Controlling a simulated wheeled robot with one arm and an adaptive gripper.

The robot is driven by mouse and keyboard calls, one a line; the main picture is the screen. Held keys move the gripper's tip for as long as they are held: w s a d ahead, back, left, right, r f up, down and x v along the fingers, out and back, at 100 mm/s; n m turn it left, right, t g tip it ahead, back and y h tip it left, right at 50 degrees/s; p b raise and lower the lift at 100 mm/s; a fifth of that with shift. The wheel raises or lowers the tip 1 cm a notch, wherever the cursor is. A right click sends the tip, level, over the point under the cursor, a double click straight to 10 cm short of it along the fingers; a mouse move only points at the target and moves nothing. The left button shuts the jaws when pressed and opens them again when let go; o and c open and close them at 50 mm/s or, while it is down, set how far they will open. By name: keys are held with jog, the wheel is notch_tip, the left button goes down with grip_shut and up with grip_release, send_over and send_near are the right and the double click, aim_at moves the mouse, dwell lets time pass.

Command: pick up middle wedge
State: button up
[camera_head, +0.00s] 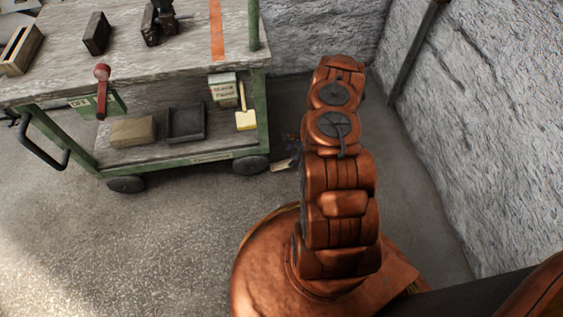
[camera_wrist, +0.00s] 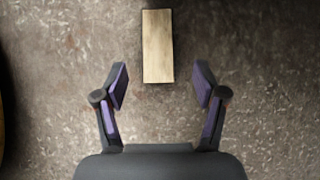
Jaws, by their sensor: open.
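A pale wooden block (camera_wrist: 157,46), long and rectangular from above, lies on the concrete floor in the wrist view. It may be the wedge; its slope cannot be told from above. My gripper (camera_wrist: 160,84) is open and empty, with its purple-padded fingers apart on either side below the block's near end. The block is ahead of the fingertips, not between them. In the head view a small pale piece (camera_head: 281,164) lies on the floor beside my arm, and it may be the same block. My gripper is mostly hidden behind the arm there.
A green-framed cart (camera_head: 190,161) stands at the left. Its top holds dark blocks (camera_head: 97,33) and a wooden box (camera_head: 20,50). Its lower shelf holds a tan block (camera_head: 133,131), a dark tray (camera_head: 186,125) and a brush (camera_head: 245,121). A rough wall (camera_head: 480,110) rises at the right.

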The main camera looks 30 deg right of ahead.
aim_at(281, 165)
jog(key=b+x, duration=0.2)
jog(key=x, duration=0.3)
jog(key=shift+s, duration=0.15)
jog(key=shift+a+f, duration=0.3)
jog(key=shift+f, duration=0.15)
jog(key=shift+c, duration=0.2)
jog(key=c, duration=1.1)
jog(key=shift+r, duration=0.1)
jog(key=shift+d+r+p, duration=0.15)
jog(key=shift+r+p, duration=0.15)
jog(key=shift+r, duration=0.15)
notch_tip(281, 165, up, 6)
jog(key=shift+r+p, duration=0.1)
jog(key=shift+p, duration=1.1)
jog(key=s+d+p, duration=0.1)
jog(key=s+d, duration=0.1)
jog(key=d, duration=0.4)
jog(key=s+d+p, duration=0.1)
jog(key=s+d, duration=0.2)
jog(key=d, duration=0.3)
jog(key=s+d+p, duration=0.2)
jog(key=d, duration=0.4)
jog(key=shift+s, duration=0.4)
